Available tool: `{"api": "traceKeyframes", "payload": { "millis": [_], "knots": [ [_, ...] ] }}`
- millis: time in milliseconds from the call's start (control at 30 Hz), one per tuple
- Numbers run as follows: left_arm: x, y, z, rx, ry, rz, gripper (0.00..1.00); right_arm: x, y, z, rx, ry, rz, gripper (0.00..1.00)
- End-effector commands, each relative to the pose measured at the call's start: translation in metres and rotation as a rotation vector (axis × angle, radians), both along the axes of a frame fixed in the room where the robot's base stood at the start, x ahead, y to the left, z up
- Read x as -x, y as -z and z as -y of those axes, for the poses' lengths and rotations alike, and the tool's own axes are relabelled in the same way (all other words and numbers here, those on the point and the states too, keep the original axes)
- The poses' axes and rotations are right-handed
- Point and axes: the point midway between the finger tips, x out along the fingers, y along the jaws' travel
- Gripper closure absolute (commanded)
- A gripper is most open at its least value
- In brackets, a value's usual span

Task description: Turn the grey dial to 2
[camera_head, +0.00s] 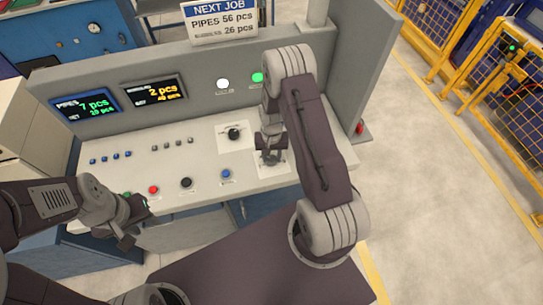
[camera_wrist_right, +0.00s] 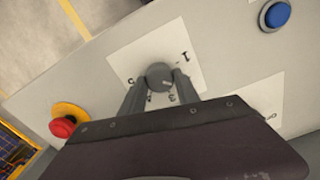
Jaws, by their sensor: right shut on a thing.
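The grey dial (camera_wrist_right: 159,74) is a round knob on a white marked plate (camera_wrist_right: 120,58) in the right wrist view. A small light pointer mark shows on the knob's face. The plate's markings are partly hidden and I cannot read which number the pointer is at. My right gripper (camera_wrist_right: 160,82) is shut on the dial, one finger on each side. In the head view my right gripper (camera_head: 269,156) is over the white plate at the console's right end and hides the dial. My left gripper (camera_head: 128,227) hangs by the console's front left edge, away from the dial; its jaws are unclear.
A black dial (camera_head: 234,133) on its own plate lies just left of my right gripper. Red (camera_head: 153,189), black (camera_head: 186,182) and blue (camera_head: 225,174) buttons line the console front. A red emergency stop (camera_wrist_right: 62,127) with a yellow ring is near the dial. Two displays (camera_head: 86,105) stand behind.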

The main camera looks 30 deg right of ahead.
Motion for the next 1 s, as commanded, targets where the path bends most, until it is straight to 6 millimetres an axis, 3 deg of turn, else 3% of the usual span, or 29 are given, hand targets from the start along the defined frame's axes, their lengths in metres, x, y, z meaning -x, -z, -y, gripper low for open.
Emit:
{"api": "traceKeyframes", "payload": {
  "millis": [200,233,300,667,767,1000],
  "knots": [
    [0.000,-0.001,0.000,0.000,0.000,0.000,0.64,-0.002,-0.002,0.001,0.001,-0.001,0.006,1.00],
    [0.000,-0.001,0.000,0.000,0.000,0.000,0.64,-0.002,-0.002,0.001,0.001,-0.001,0.006,0.60],
    [0.000,-0.001,0.000,0.000,0.000,0.000,0.64,-0.002,-0.002,0.001,0.001,-0.001,0.005,0.41],
    [0.000,0.001,0.000,0.000,0.000,0.000,0.64,-0.002,-0.004,0.000,0.001,-0.001,0.004,0.41],
    [0.000,0.006,0.000,0.000,0.000,0.000,0.64,-0.002,-0.016,0.000,0.001,-0.002,0.007,0.41],
    [0.000,0.017,0.000,0.000,0.000,0.000,0.64,-0.002,-0.067,0.000,0.002,-0.001,0.010,0.41]
  ]
}}
